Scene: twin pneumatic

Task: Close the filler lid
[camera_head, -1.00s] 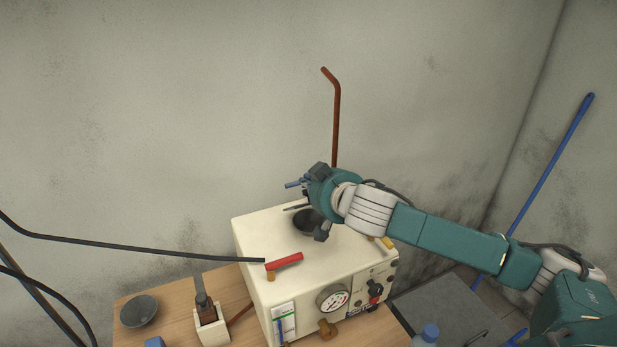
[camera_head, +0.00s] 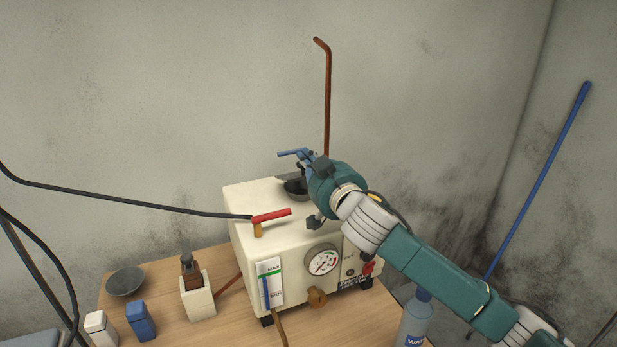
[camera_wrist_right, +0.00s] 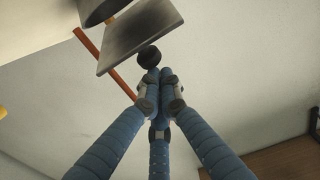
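The cream machine (camera_head: 240,206) stands on a wooden table. On its top is a dark round filler opening (camera_head: 297,192), partly hidden by my right arm. A dark flat lid plate (camera_head: 287,179) is raised and tilted beside it. In the right wrist view the lid plate (camera_wrist_right: 140,38) carries a black ball knob (camera_wrist_right: 149,56), and the dark filler rim (camera_wrist_right: 100,10) is behind the plate. My right gripper (camera_wrist_right: 160,75) has its blue fingertips drawn together just at the knob; contact is unclear. In the head view, the right gripper (camera_head: 297,155) is above the lid. My left gripper is not seen.
A red-handled lever (camera_head: 271,216) with a black hose is at the machine's left top edge. A brown pipe (camera_head: 328,100) rises behind. A dark bowl (camera_head: 126,281), a cream holder (camera_head: 198,300) and a blue block (camera_head: 140,321) stand left; a water bottle (camera_head: 414,320) stands front right.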

